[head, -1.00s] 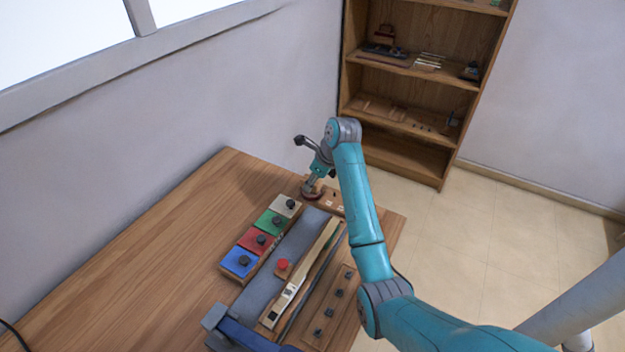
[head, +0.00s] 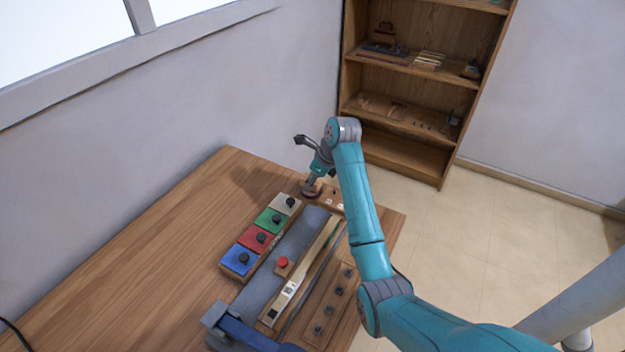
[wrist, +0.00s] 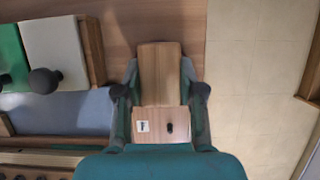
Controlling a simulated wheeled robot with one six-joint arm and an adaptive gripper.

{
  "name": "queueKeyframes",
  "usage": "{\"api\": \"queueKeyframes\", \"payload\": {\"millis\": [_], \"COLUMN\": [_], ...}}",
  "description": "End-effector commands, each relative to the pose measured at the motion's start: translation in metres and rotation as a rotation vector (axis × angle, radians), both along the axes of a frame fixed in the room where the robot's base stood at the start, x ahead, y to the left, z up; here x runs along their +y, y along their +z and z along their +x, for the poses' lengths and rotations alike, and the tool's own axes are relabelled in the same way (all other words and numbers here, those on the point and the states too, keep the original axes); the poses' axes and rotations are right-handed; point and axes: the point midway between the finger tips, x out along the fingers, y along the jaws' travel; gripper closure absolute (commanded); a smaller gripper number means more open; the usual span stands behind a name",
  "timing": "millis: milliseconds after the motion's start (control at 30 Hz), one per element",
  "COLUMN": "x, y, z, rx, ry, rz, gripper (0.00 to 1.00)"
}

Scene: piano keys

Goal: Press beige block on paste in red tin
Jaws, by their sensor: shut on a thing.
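My gripper (head: 312,184) is at the far end of the table, low over a dark red round tin (head: 311,194). In the wrist view, the gripper (wrist: 160,91) has its fingers on both sides of a plain beige wooden block (wrist: 160,72) and is shut on it. The block cannot be made out in the head view. The tin and its paste do not show in the wrist view, so I cannot tell whether the block touches the paste.
A wooden holder (head: 330,203) with a pale label and black peg is beside the tin. White, green (head: 270,221), red and blue key blocks with black knobs stand in a row nearer. A grey strip and wooden rail with a red button (head: 283,262) lie alongside. Left table is clear.

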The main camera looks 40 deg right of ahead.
Motion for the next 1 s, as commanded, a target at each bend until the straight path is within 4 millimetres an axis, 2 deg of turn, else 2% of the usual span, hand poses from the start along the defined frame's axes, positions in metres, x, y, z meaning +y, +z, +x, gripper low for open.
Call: {"api": "queueKeyframes", "payload": {"millis": [1000], "x": [0.0], "y": [-0.0063], "z": [0.0], "rx": [0.0], "ry": [0.0], "rz": [0.0], "gripper": [1.0]}}
